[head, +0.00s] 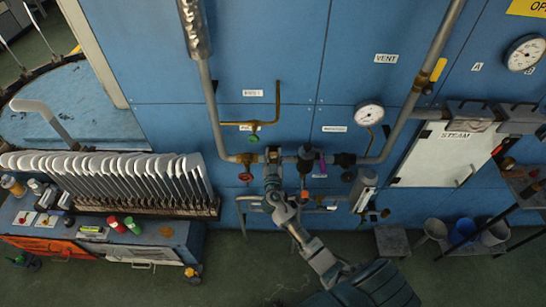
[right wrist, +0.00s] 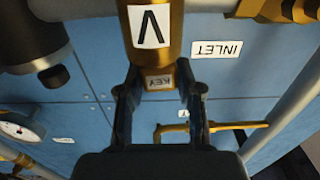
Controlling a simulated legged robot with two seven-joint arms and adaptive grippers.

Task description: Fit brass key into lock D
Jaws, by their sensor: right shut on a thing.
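My right gripper (head: 272,176) reaches up to the pipe run in the middle of the blue panel. In the right wrist view its two dark fingers (right wrist: 159,92) are shut on a brass key (right wrist: 158,83) with an upside-down KEY label. In the head view the key is too small to make out. No lock labelled D is legible. My left gripper is not in view.
Grey pipes (head: 212,105) run down to the valves, with a purple-topped fitting (head: 322,161) to the right of the gripper. A brass pipe (right wrist: 225,126) shows near the fingers. A white STEAM door (head: 437,160) and a rack of white sock boards (head: 130,175) flank the area.

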